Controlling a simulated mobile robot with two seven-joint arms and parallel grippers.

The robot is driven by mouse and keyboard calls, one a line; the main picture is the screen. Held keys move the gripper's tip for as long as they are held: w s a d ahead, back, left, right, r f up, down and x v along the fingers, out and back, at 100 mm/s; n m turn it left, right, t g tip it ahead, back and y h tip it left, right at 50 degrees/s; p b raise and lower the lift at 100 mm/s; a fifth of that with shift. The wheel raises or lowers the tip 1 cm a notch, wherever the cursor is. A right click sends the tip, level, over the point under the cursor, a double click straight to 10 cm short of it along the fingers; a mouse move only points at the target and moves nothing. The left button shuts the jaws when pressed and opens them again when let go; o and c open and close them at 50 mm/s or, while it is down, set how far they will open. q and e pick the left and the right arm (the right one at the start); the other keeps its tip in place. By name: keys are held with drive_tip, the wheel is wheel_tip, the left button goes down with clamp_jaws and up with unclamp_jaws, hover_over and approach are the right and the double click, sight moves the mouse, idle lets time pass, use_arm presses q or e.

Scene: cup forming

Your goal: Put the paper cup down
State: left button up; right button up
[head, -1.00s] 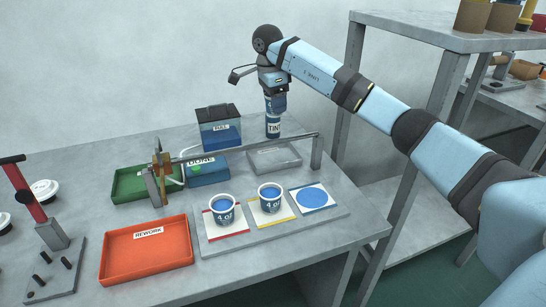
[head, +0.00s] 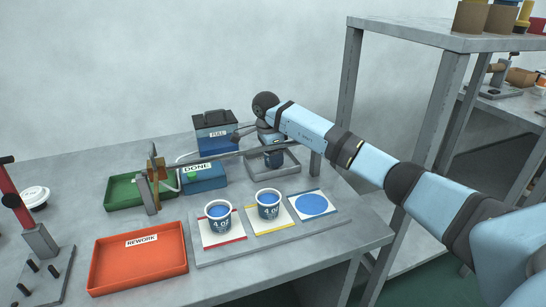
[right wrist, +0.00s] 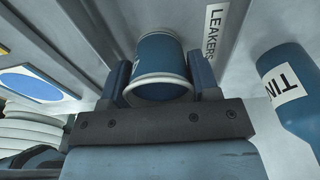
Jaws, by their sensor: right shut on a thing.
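My right gripper (right wrist: 160,75) is shut on a blue paper cup (right wrist: 157,52). The cup's white rim faces the wrist camera and its narrower end points away. In the head view the right gripper (head: 272,142) is over the grey tray (head: 291,170) at the back right, and the held cup (head: 275,159) shows small and dark below it. The wrist view shows the tray's LEAKERS label (right wrist: 216,33) beside the cup. I cannot tell whether the cup touches the tray. My left gripper is not in view.
A blue TINT bottle (right wrist: 288,95) stands close beside the gripper. A grey bar (head: 228,154) runs by the tray. Two filled cups (head: 219,215) (head: 268,204) stand on mats in front. The DONE box (head: 205,180), green tray (head: 121,192) and REWORK tray (head: 138,268) lie left.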

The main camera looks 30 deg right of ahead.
drive_tip(key=shift+r, duration=0.1)
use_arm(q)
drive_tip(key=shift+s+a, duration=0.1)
use_arm(e)
drive_tip(key=o, duration=0.6)
wheel_tip(320, 180, up, 4)
drive_tip(key=shift+a+p, duration=0.15)
drive_tip(key=shift+p, duration=0.45)
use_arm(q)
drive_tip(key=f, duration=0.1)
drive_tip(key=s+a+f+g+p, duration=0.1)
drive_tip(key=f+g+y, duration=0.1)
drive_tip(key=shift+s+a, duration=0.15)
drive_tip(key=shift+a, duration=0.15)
use_arm(e)
wheel_tip(320, 180, up, 8)
drive_tip(key=a, duration=0.1)
drive_tip(key=shift+w, duration=0.15)
